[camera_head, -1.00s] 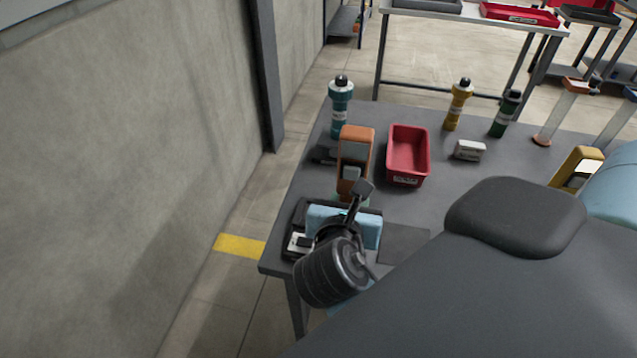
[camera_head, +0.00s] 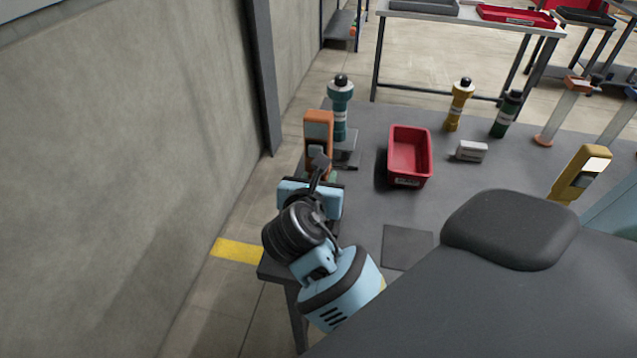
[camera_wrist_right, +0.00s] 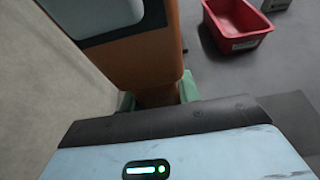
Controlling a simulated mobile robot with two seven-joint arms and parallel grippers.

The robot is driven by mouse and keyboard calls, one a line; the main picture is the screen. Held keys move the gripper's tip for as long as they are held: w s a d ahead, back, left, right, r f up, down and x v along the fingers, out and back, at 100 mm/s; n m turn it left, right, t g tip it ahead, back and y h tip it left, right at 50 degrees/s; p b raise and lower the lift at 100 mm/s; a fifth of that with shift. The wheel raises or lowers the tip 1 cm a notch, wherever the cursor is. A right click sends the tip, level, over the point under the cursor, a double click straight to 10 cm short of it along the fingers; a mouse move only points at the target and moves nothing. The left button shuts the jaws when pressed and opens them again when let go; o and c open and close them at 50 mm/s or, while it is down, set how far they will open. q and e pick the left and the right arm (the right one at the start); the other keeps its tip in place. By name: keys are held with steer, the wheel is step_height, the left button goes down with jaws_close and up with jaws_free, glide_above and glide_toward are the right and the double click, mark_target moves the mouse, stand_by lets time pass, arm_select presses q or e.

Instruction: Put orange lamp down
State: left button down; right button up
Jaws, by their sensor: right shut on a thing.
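The orange lamp (camera_head: 318,128), with a grey panel on its face, stands roughly upright in my right gripper (camera_head: 322,174) at the left side of the grey table (camera_head: 465,185). In the right wrist view the lamp (camera_wrist_right: 145,55) rises between the green fingertips of the gripper (camera_wrist_right: 157,97), which are shut on its lower part. The wrist hides what is under the lamp, so I cannot tell whether it touches the table. My left gripper is not in view.
A teal flashlight (camera_head: 340,105) stands just behind the lamp. A red bin (camera_head: 409,160) is to the right, with a small white box (camera_head: 470,151), yellow flashlight (camera_head: 458,105) and green flashlight (camera_head: 505,115) beyond. A dark square (camera_head: 407,247) on the near table is bare.

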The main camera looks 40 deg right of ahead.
steer(key=shift+f, duration=0.65)
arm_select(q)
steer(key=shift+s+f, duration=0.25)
arm_select(e)
steer(key=shift+r, duration=0.1)
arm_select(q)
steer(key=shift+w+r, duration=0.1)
arm_select(e)
steer(key=o, duration=1.1)
